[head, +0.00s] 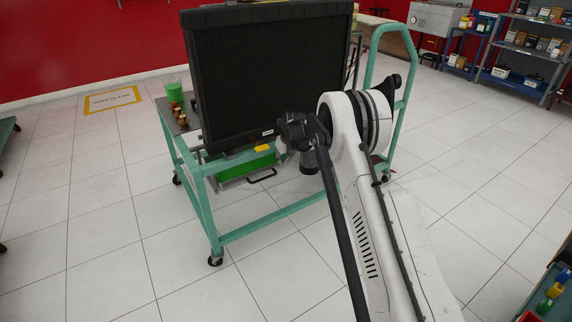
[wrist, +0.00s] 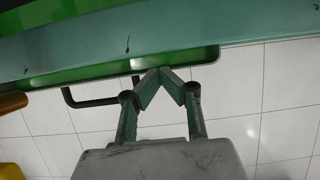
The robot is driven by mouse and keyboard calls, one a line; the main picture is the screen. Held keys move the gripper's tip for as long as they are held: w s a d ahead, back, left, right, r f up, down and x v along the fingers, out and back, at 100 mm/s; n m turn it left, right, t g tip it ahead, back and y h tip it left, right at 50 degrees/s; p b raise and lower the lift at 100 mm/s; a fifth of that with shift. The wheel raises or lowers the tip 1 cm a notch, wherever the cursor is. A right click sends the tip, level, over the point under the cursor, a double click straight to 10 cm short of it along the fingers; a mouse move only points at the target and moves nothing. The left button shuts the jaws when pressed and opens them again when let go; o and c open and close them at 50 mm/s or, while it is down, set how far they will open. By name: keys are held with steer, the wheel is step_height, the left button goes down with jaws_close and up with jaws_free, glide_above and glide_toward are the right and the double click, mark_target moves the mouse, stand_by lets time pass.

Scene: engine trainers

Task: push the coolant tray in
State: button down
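The coolant tray (head: 240,169) is a bright green drawer low under the teal stand, with a black loop handle (head: 262,176) on its front. In the wrist view the tray's green rim (wrist: 130,68) juts out from beneath a teal frame bar, and part of its handle (wrist: 70,99) shows left of my gripper. My gripper (wrist: 160,71) has its two fingertips together, with nothing between them. The tips overlap the tray's front edge in the picture, right of the handle; I cannot tell if they touch.
The wheeled teal stand (head: 250,226) carries a large black radiator (head: 265,75). A green cup (head: 174,91) and brass fittings (head: 181,112) sit on its left shelf. A yellow part (head: 263,148) is just above the tray. The tiled floor in front is clear.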

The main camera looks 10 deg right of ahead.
steer(key=shift+w+a, duration=0.35)
steer(key=shift+w, duration=0.5)
steer(key=shift+s, duration=0.1)
